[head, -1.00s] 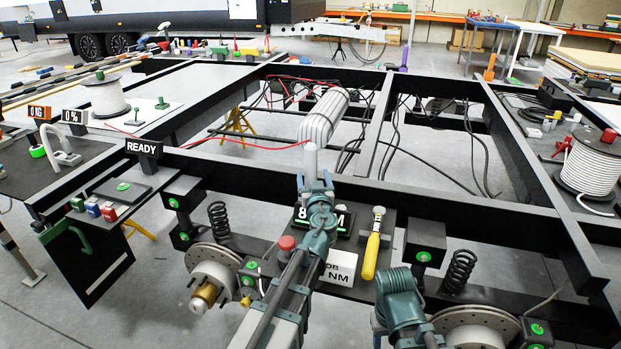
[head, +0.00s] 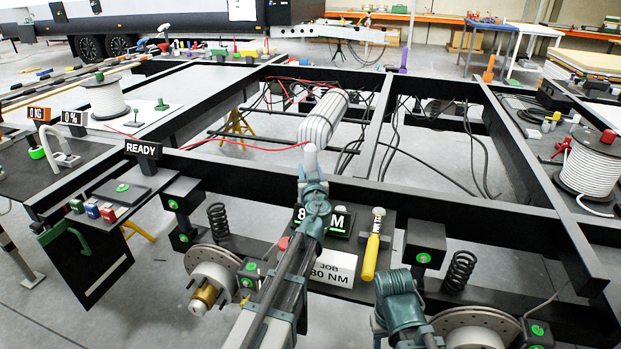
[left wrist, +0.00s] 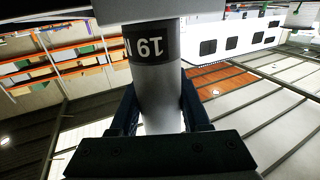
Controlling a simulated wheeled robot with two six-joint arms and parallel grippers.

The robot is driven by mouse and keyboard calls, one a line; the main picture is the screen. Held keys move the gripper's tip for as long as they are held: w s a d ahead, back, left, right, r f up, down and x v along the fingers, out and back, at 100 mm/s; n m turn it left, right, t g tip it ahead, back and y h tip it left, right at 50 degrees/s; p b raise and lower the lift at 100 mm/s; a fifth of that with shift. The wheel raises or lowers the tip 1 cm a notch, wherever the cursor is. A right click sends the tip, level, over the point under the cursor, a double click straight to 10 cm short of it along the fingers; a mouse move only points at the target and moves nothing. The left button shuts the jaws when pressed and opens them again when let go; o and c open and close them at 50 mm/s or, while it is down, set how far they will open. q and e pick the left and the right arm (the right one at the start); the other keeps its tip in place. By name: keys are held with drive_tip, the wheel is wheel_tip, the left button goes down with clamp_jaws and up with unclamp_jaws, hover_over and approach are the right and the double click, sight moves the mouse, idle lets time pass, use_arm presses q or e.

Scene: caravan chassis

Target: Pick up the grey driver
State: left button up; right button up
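A grey, round-ended cylinder, which I take to be the grey driver (head: 311,158), stands upright at the end of my left arm near the middle of the head view. In the left wrist view the grey driver (left wrist: 158,98) is a smooth cylinder with a dark band marked 19. My left gripper (left wrist: 160,112) has its two dark fingers against the cylinder's sides, shut on it. In the head view my left gripper (head: 312,178) is mostly hidden by its own wrist. Of my right arm only teal links show at the lower right; no fingers are visible.
A yellow-handled tool (head: 373,246) stands at a dark panel right of my left arm. A white JOB card (head: 333,269) is beside my left forearm. A black chassis beam (head: 430,205) crosses behind. A ribbed grey cylinder (head: 322,118) and loose cables lie beyond it.

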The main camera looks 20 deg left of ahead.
use_arm(q)
clamp_jaws()
idle(1.0)
